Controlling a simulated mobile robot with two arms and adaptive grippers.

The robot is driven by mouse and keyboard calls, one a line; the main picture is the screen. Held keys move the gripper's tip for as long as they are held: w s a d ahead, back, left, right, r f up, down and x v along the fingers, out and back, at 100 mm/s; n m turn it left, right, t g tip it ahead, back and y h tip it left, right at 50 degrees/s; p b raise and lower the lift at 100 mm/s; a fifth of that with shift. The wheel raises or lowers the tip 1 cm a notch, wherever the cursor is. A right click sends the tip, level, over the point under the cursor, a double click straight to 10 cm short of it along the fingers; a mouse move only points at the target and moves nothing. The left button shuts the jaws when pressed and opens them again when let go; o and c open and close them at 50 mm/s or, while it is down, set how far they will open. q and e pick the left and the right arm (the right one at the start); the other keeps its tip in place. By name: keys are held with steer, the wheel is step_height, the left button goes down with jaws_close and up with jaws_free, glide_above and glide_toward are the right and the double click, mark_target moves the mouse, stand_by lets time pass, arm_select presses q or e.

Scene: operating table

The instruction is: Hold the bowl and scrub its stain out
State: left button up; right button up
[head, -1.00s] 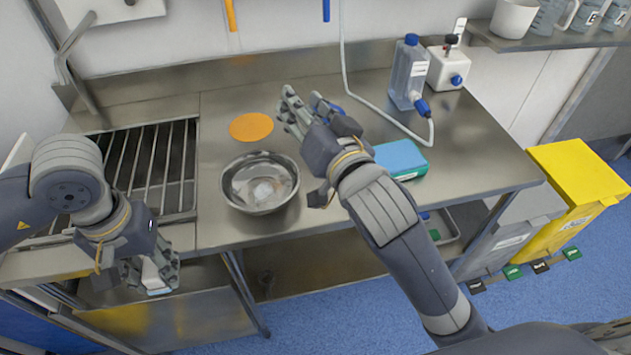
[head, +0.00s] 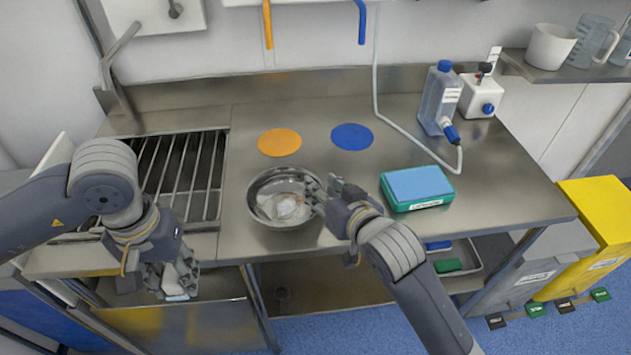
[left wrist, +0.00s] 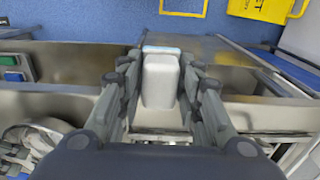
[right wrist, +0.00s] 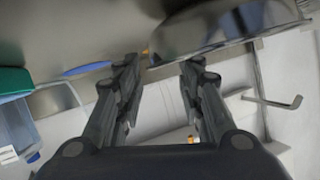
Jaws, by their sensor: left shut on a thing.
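The steel bowl (head: 259,211) stands upright on the steel counter, with a whitish patch (head: 289,208) on its inside. Its outer side and rim also show in the right wrist view (right wrist: 205,40). My right gripper (head: 322,192) is at the bowl's right rim with its fingers apart; I cannot tell whether they touch the rim. My left gripper (head: 176,280) is shut on a white block with a light blue face (left wrist: 160,80), likely a scrubber. It holds the block in front of the counter's edge, left of and lower than the bowl.
An orange disc (head: 279,142) and a blue disc (head: 352,137) lie flat behind the bowl. A green box with a blue top (head: 418,188) is to the right. A bottle (head: 440,98) with a tube stands at the back. A barred sink (head: 182,170) is at left.

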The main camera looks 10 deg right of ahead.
mark_target(286, 201)
steer(key=shift+x, duration=2.5)
jaws_close()
